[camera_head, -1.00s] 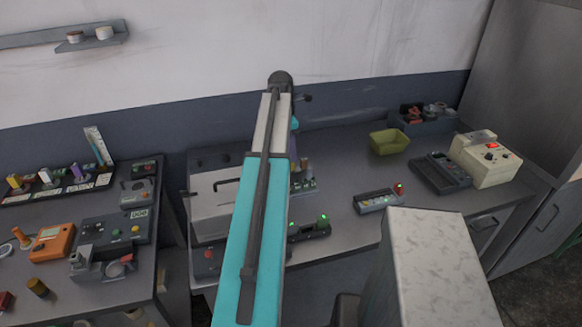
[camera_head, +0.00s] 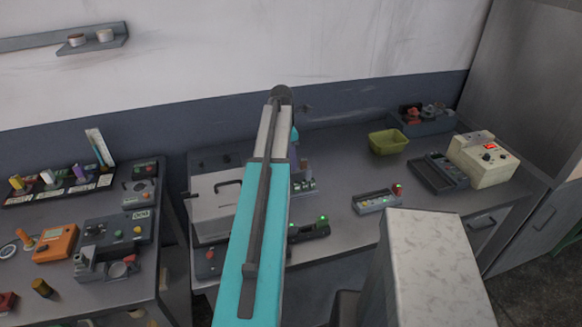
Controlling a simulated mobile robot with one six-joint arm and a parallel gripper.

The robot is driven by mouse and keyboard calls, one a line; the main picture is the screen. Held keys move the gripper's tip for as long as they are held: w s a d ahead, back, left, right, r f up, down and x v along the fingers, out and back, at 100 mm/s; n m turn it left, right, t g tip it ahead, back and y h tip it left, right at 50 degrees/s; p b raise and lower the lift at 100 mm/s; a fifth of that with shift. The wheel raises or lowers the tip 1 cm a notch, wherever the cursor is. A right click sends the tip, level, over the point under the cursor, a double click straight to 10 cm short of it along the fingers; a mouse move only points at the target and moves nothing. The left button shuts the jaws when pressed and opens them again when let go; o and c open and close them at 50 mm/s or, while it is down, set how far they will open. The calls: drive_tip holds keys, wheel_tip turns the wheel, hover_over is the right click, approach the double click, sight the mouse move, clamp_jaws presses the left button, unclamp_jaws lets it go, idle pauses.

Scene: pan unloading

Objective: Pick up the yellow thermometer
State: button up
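I cannot pick out a thermometer for certain. A small yellow-topped item (camera_head: 16,183) stands at the left end of a rack on the left table, beside white and purple ones; it is too small to identify. My arm rises through the middle of the view, its teal link in front and a dark joint at the top. Part of a farther link shows just right of it, above the right bench. My gripper does not show; it seems hidden behind my arm.
The left table holds an orange meter (camera_head: 55,243) and several grey devices. The right bench holds a lidded grey box (camera_head: 212,205), a small button panel (camera_head: 376,201), an olive bin (camera_head: 388,142) and a cream device (camera_head: 483,160). Bare bench top lies around the panel.

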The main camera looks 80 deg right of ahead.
drive_tip(key=shift+s+f, duration=0.15)
drive_tip(key=shift+f, duration=1)
drive_tip(key=shift+c, duration=0.2)
clamp_jaws()
